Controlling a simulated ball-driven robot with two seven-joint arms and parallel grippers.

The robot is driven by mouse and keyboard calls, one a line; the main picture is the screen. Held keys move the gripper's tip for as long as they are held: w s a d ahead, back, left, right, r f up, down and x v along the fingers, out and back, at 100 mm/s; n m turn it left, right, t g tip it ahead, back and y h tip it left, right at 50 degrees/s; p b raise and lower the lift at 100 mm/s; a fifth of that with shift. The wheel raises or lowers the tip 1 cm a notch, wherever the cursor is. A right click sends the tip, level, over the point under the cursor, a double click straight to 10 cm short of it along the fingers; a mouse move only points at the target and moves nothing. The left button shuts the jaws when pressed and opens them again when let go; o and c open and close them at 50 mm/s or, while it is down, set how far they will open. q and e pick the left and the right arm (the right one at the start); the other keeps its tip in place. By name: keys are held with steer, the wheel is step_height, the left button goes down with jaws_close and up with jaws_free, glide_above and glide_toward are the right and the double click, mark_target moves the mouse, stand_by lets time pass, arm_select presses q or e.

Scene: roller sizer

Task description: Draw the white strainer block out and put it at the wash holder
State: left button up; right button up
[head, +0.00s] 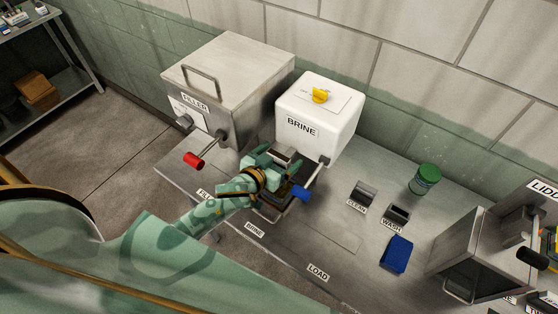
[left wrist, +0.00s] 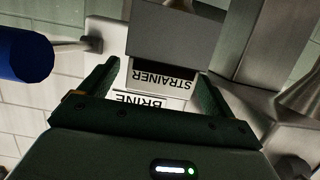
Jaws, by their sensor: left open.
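My left gripper (head: 272,165) is at the front of the white BRINE machine (head: 340,115), and its arm covers part of the opening there. In the left wrist view the open fingers (left wrist: 156,82) stand on either side of the white strainer block (left wrist: 160,76), whose STRAINER label appears upside down. Whether a finger touches it cannot be told. In the head view the block is mostly hidden by the gripper. The wash holder (head: 397,212) is a small dark metal holder on the bench, above its WASH label. My right gripper is not in view.
A blue-knobbed lever (head: 301,194) is right beside my left gripper. The clean holder (head: 364,192), a blue pad (head: 397,254) and a green can (head: 425,179) are on the bench (head: 335,235). The FILLER machine (head: 235,85) has a red lever. Bench space around LOAD is clear.

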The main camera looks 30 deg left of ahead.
mark_target(279, 155)
arm_select(q)
steer(key=shift+s, duration=0.1)
steer(key=c, duration=1.1)
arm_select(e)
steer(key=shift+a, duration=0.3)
arm_select(q)
step_height(279, 155, up, 9)
steer(key=shift+p, duration=1.15)
steer(key=shift+r, duration=0.5)
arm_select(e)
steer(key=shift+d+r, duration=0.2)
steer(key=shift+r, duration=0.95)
